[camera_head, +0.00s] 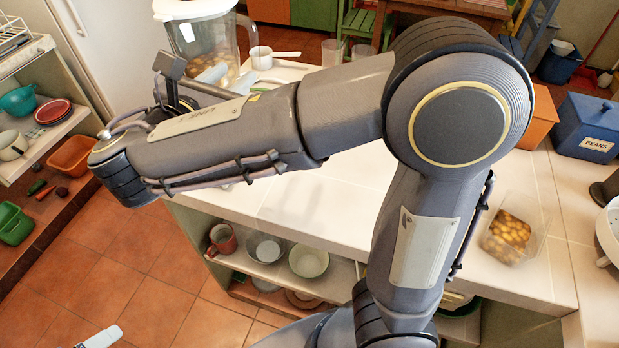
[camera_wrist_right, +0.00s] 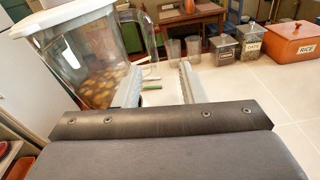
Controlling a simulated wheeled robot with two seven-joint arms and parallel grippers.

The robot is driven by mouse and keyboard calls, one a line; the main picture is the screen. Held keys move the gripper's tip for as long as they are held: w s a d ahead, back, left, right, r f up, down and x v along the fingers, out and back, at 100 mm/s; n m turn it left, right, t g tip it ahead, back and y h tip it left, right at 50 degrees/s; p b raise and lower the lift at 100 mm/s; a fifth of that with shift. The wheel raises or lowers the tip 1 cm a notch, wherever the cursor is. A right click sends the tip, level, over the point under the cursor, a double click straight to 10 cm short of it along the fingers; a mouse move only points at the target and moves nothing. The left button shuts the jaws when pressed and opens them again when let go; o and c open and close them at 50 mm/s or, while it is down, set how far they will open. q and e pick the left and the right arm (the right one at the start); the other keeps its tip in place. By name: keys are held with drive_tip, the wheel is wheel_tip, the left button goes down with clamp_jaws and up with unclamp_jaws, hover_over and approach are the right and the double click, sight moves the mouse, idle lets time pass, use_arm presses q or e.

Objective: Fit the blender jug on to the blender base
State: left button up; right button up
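The blender jug (camera_head: 207,36) is clear with a white lid and a handle on its right side, and stands at the far left of the worktop. Brown-yellow pieces lie inside it. It also shows at the left of the right wrist view (camera_wrist_right: 88,48). My right gripper (camera_wrist_right: 158,78) is open, its pale fingers apart with no object held between them. The jug's handle is beyond and above the fingers. In the head view my right arm hides most of this gripper. A pale tip, likely my left gripper (camera_head: 100,338), shows at the bottom left. I cannot make out the blender base.
A measuring cup (camera_head: 261,57) and clear glasses (camera_head: 332,52) stand behind my right arm. A tub of potatoes (camera_head: 513,238), a blue beans box (camera_head: 588,127) and an orange rice box (camera_wrist_right: 293,43) are to the right. Bare white worktop (camera_head: 320,205) lies below my arm.

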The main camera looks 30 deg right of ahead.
drive_tip(key=s+d+f+m+g+y, duration=0.4)
drive_tip(key=s+d+f+m+g, duration=0.1)
drive_tip(key=d+f, duration=0.45)
drive_tip(key=s+f+m+g+y, duration=0.1)
drive_tip(key=s+f+m+y, duration=0.2)
drive_tip(key=s, duration=0.1)
drive_tip(key=s+f+m+g+y, duration=0.1)
drive_tip(key=s+f+m+y, duration=0.2)
drive_tip(key=s+m, duration=0.1)
drive_tip(key=s+f+m+y, duration=0.3)
drive_tip(key=s+m, duration=0.1)
drive_tip(key=shift+s+d+f+g, duration=0.2)
drive_tip(key=shift+s+d+g, duration=0.15)
drive_tip(key=shift+g, duration=0.05)
drive_tip(key=a+m+t+y, duration=0.1)
drive_tip(key=m, duration=0.2)
drive_tip(key=s+a+m+t+y, duration=0.1)
drive_tip(key=a+m+y, duration=0.1)
drive_tip(key=m, duration=0.1)
drive_tip(key=s+a+m+t+y, duration=0.1)
drive_tip(key=a+m, duration=0.1)
drive_tip(key=m, duration=0.2)
drive_tip(key=shift+s+a, duration=0.15)
drive_tip(key=shift+s, duration=0.05)
